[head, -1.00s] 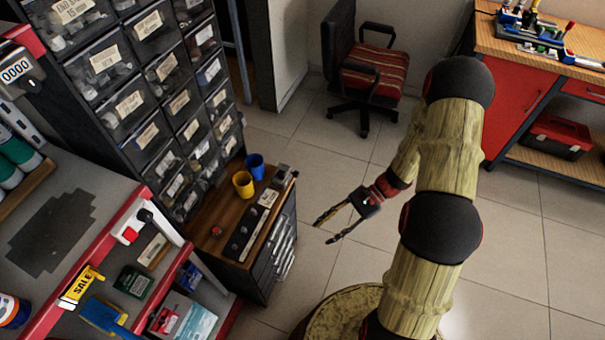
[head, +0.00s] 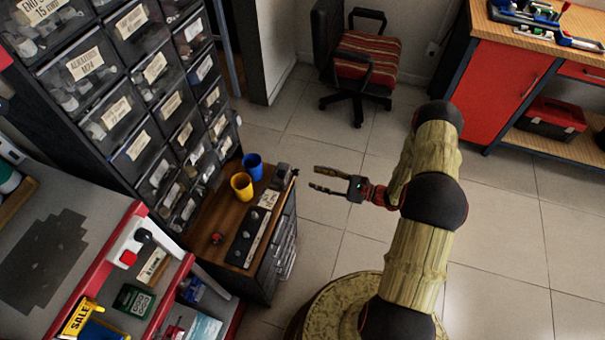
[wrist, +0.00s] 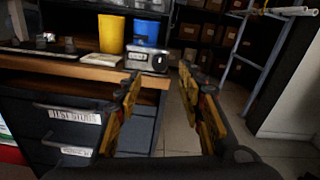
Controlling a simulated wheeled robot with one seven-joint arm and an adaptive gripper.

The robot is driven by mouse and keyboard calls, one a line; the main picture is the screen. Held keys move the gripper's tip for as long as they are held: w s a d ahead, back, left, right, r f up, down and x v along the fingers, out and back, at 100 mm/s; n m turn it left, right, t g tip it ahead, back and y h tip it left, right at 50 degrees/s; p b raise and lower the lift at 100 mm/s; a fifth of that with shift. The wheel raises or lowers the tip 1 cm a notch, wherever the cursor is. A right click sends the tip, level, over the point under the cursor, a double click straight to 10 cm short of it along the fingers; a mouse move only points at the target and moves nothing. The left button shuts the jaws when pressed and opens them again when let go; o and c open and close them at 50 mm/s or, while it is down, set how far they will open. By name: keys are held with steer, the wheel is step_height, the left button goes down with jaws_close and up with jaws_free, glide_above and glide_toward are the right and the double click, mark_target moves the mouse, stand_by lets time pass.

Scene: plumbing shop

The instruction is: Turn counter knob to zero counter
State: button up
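A small grey box that looks like the counter (head: 281,176) sits at the right end of the wooden cabinet top, with a dark knob (head: 295,172) on its right side. The wrist view shows the counter (wrist: 130,61) beside the cups, with the round knob (wrist: 159,62) facing me; its digits cannot be read. My gripper (head: 315,179) is open and empty, over the floor just right of the cabinet and apart from the counter. In the wrist view the spread fingers of my gripper (wrist: 160,76) have the knob beyond the gap between them.
The wooden cabinet top (head: 219,212) also bears a yellow cup (head: 242,186), a blue cup (head: 253,167) and a dark strip with several knobs (head: 247,234). Drawer bins (head: 130,90) rise behind. A chair (head: 365,62) stands farther off. The floor right of the cabinet is free.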

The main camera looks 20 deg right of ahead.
mark_target(296, 173)
steer(key=b+x, duration=0.1)
steer(key=x, duration=0.5)
steer(key=shift+a, duration=0.15)
steer(key=shift+w, duration=0.1)
steer(key=shift+c, duration=0.9)
steer(key=c, duration=0.7)
jaws_close()
